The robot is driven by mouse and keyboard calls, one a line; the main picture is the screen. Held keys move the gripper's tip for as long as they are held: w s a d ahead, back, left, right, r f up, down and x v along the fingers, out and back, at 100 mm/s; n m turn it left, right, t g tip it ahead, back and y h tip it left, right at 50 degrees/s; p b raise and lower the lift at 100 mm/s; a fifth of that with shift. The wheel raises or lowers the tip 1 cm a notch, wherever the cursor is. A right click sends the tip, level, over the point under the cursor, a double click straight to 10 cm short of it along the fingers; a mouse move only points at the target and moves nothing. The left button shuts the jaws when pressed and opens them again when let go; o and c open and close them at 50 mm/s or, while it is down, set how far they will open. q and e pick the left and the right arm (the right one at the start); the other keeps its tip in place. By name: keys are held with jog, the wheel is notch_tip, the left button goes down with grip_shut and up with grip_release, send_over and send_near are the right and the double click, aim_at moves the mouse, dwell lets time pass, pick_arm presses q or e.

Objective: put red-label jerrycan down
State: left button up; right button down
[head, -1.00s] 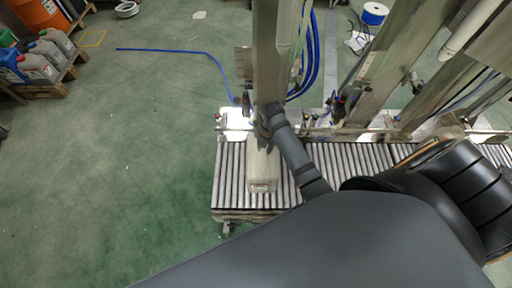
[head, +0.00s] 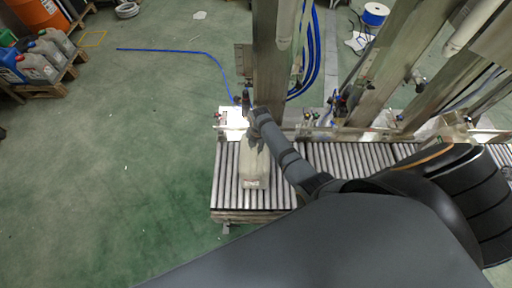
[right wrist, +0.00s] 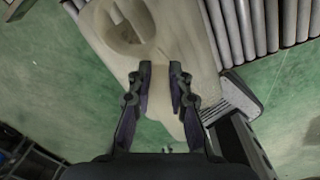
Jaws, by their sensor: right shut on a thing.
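A pale, cream-coloured jerrycan (head: 254,172) is at the left end of the roller conveyor (head: 228,185), with a small label low on its near side; the label's colour is hard to tell. My right gripper (head: 254,127) is at the can's far upper end. In the right wrist view the can (right wrist: 185,28) fills the top middle, and my right gripper's fingers (right wrist: 160,75) close in on a pale part of it. Whether the can's bottom touches the rollers is unclear. My left gripper is out of view.
A steel post (head: 270,70) rises just behind the can, with blue hoses (head: 305,60) beside it. Several other canisters (head: 40,65) stand on a pallet at far left. Rollers right of my arm are bare. The green floor left of the conveyor is mostly clear.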

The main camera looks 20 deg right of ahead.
jog(key=shift+r, duration=0.1)
jog(key=c, duration=1.3)
grip_release()
jog(key=shift+o, duration=0.2)
jog(key=shift+r, duration=0.35)
notch_tip(320, 180, up, 11)
jog(key=p, duration=0.2)
jog(key=shift+s+d+r, duration=0.15)
jog(key=shift+s+d, duration=0.1)
jog(key=shift+s, duration=0.1)
